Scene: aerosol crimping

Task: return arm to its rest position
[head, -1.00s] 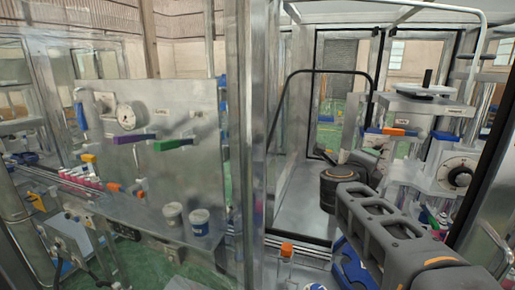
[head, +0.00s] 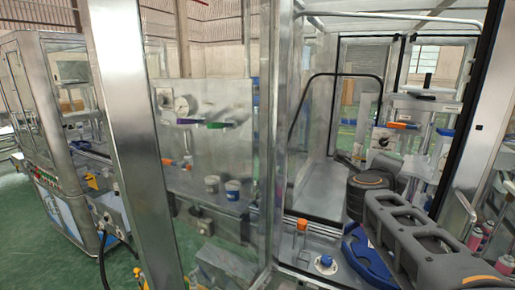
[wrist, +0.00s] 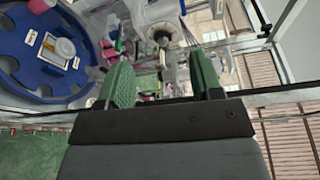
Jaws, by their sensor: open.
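My gripper (wrist: 163,90) shows in the wrist view as two green ridged fingers held apart, with nothing between them. In the head view my arm reaches from the lower right into the framed machine bay; its far end bends back behind my dark links, and the fingers are hidden there. A blue round plate (wrist: 30,75) with scalloped edges lies at the left of the wrist view, apart from the fingers. Part of a blue rounded piece (head: 365,262) also shows beside my arm in the head view.
A metal post (head: 140,150) and clear panels stand left of my arm. A black-edged door frame (head: 468,120) stands close on the right. An orange-capped fitting (head: 301,238) stands on the machine deck. Two small tubs (head: 232,190) sit behind the panel. Green floor (head: 40,225) is open at left.

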